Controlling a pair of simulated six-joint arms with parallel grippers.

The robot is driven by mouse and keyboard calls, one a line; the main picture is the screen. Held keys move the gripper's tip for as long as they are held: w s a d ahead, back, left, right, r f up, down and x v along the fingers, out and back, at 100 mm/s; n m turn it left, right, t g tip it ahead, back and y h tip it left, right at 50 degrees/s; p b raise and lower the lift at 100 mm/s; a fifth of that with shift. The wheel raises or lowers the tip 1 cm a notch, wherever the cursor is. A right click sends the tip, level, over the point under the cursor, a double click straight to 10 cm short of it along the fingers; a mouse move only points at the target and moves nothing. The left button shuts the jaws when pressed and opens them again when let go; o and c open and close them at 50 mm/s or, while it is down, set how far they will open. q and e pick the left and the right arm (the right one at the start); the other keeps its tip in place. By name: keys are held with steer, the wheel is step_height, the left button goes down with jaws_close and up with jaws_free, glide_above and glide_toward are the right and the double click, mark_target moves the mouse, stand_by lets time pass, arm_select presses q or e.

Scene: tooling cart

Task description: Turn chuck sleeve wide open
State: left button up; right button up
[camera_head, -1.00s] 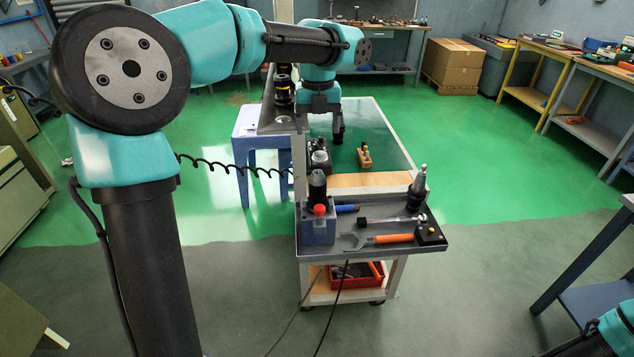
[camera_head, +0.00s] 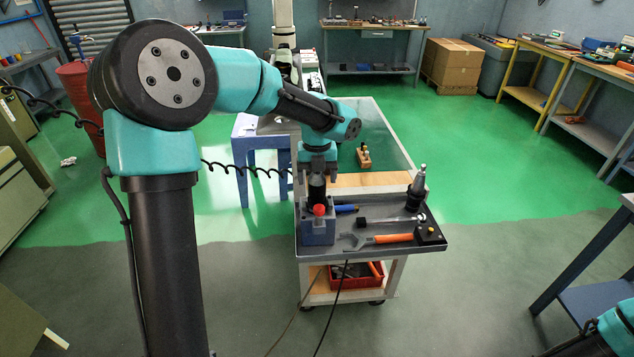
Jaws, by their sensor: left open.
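A dark upright cylinder (camera_head: 317,189), which looks like the chuck with its sleeve, stands at a blue-grey block (camera_head: 318,232) on the left of the cart's front tray. A red cap (camera_head: 319,210) shows in front of its lower part. My left gripper (camera_head: 317,174) points down at the top of the cylinder and is open. Its jaws overlap the cylinder's top in the picture; I cannot tell whether they touch it. The gripper hides what stands directly behind. A teal part of my right arm (camera_head: 612,330) shows at the lower right corner; its gripper is out of view.
The grey tray (camera_head: 330,250) also holds a blue-handled tool (camera_head: 346,208), a metal bar tool (camera_head: 385,221), an orange-handled wrench (camera_head: 392,238), a black box (camera_head: 430,236) and a tapered holder (camera_head: 416,190).

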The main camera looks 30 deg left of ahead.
arm_select(q)
steer(key=shift+f, duration=1.15)
steer(key=c, duration=0.9)
steer(key=shift+c, duration=0.2)
